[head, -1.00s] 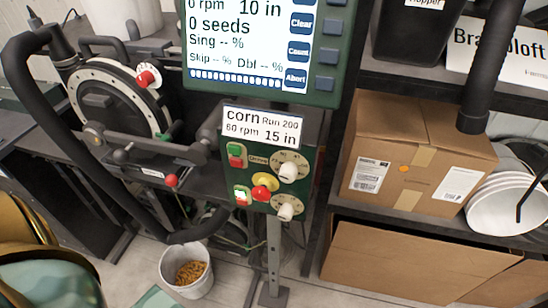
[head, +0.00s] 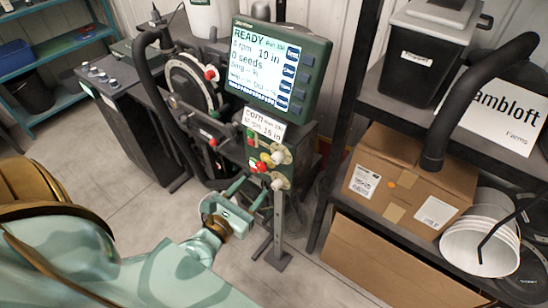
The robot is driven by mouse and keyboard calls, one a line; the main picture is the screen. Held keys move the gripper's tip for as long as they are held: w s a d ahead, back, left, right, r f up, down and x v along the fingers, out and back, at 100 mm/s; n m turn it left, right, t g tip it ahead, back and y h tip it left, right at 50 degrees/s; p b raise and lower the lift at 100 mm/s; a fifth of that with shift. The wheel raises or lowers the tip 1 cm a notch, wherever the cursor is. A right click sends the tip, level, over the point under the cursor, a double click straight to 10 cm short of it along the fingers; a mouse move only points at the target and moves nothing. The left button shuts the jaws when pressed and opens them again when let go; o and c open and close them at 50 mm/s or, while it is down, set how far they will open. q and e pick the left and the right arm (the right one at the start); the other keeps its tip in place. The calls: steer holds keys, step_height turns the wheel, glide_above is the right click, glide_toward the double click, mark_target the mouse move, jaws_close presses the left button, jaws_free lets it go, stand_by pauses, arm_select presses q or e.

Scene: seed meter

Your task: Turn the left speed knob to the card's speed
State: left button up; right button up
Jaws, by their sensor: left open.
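The green control box (head: 252,151) stands on a post under the screen. It carries an upper white knob (head: 283,156) and a lower white knob (head: 279,182); their pointer settings are too small to read. A yellow-and-red button (head: 265,164) sits left of them. The white card (head: 263,124) above reads corn, 60 rpm, 15 in. The screen (head: 265,67) reads READY, 0 rpm, 10 in, 0 seeds. My left gripper (head: 254,188) is open and empty, its fingers pointing at the box's lower part, below and left of the lower knob. My right gripper is out of view.
The seed meter with its round disc (head: 194,84) and a thick black hose (head: 150,75) stand left of the box. A shelf with a cardboard box (head: 405,180) and white buckets (head: 482,245) is at the right. The floor (head: 135,190) at left is clear.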

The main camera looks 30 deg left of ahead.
mark_target(275, 161)
arm_select(q)
steer(key=w, duration=1.1)
steer(key=shift+w+p, duration=0.4)
steer(key=c, duration=0.9)
